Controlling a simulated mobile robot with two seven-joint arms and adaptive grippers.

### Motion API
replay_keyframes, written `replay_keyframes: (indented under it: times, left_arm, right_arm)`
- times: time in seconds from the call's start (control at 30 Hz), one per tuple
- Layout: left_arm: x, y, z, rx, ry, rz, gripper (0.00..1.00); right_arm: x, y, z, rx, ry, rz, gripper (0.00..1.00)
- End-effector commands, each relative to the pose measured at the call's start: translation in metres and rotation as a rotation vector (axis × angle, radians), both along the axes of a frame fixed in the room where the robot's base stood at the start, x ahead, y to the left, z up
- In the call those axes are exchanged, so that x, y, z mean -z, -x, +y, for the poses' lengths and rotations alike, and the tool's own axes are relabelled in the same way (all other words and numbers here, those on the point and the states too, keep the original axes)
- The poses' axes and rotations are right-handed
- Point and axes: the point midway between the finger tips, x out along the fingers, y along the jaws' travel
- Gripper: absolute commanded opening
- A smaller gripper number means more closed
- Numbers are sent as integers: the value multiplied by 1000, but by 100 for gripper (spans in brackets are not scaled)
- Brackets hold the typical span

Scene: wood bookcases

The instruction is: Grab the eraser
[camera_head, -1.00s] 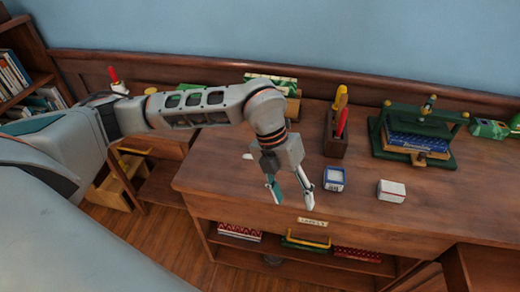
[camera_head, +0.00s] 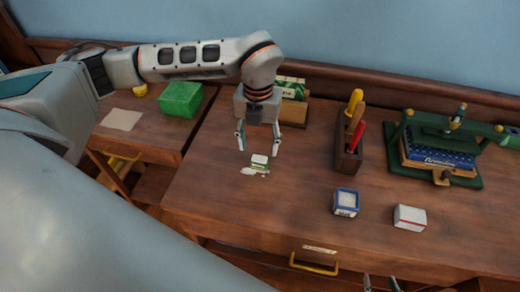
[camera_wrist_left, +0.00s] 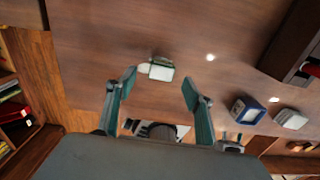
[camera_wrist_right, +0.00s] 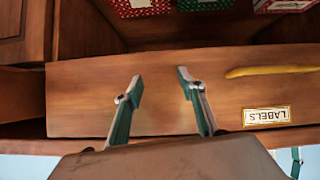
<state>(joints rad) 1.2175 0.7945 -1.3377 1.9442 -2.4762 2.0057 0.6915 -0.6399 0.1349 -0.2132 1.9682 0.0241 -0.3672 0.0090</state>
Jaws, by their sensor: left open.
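A small white block with green edging, which looks like the eraser (camera_head: 259,161), lies on the wooden desk top (camera_head: 290,200) with a pale scrap (camera_head: 250,171) beside it. My left gripper (camera_head: 258,142) is open above and just behind it, pointing down. In the left wrist view the block (camera_wrist_left: 161,70) lies ahead, roughly between the open fingers (camera_wrist_left: 159,82), with nothing held. My right gripper (camera_head: 381,285) shows only at the bottom edge. In the right wrist view its fingers (camera_wrist_right: 160,80) are apart and empty before a drawer front (camera_wrist_right: 170,115) marked LABELS.
A blue-and-white box (camera_head: 346,203) and a white-and-red box (camera_head: 410,218) stand to the right. Behind them are a tool holder (camera_head: 347,150) and a green press (camera_head: 435,150). A green box (camera_head: 180,99) sits on the left desk. The yellow drawer handle (camera_head: 314,265) faces front.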

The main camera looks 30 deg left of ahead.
Motion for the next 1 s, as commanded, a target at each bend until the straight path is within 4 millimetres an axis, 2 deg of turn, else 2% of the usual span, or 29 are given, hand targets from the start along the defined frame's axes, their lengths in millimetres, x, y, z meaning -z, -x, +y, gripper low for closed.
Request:
replay_keyframes:
  times: [0.37, 0.7, 1.0]
  left_arm:
    - [31, 2, -1, 0, 1, 3, 52]
    - [74, 3, -4, 1, 0, 2, 52]
    - [78, 2, -4, 1, 1, 1, 52]
  right_arm:
    - [10, 12, -2, -3, 9, 29, 40]
    - [-1, 7, -2, -3, 6, 14, 40]
    - [-5, 4, -2, -2, 5, 6, 40]
